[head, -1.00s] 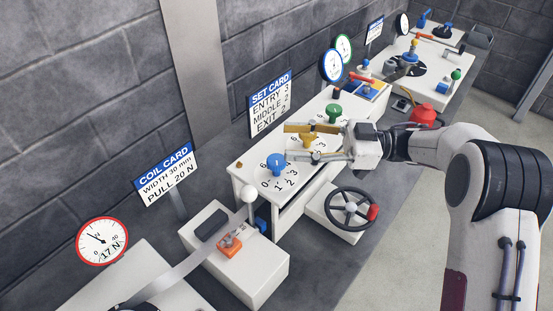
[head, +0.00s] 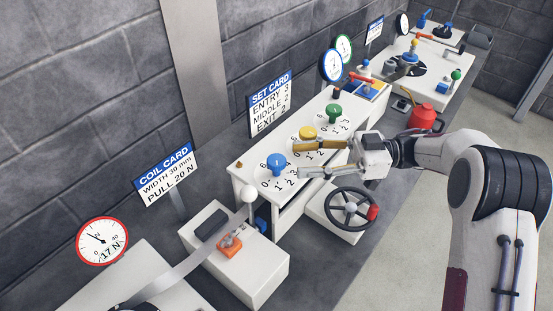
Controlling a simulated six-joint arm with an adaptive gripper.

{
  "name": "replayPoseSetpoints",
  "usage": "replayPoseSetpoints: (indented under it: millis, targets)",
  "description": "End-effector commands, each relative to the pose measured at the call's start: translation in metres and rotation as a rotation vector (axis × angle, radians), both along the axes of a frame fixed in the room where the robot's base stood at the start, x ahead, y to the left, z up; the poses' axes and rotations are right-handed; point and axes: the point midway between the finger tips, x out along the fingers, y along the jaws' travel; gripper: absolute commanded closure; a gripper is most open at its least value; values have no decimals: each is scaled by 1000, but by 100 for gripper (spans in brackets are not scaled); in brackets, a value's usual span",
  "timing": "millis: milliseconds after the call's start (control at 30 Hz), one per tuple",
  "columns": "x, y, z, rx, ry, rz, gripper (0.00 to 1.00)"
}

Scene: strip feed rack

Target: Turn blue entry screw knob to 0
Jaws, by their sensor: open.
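The blue entry screw knob (head: 277,163) stands on the left end of the white rack top in the head view, with a numbered dial around it. Its exact setting is too small to read. My gripper (head: 297,160) is open and empty, just right of the blue knob and apart from it. One finger lies near the yellow knob (head: 308,133), the other reaches toward the front edge of the rack. The green knob (head: 334,110) stands farther back.
The set card (head: 270,101) reads entry 3, middle 2, exit 2. A black handwheel (head: 350,209) sits below my gripper. A white-ball lever (head: 248,192) stands near the rack's left end. Gauges and a coil card (head: 166,173) stand along the wall.

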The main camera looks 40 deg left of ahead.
Motion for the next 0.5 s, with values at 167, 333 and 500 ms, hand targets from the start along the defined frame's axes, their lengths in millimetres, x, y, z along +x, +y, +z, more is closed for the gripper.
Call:
replayPoseSetpoints:
  millis: [167,333,500]
  targets:
    - [-14,13,0,0,0,3,56]
    - [-28,28,1,1,1,3,56]
    - [-40,40,0,0,0,2,56]
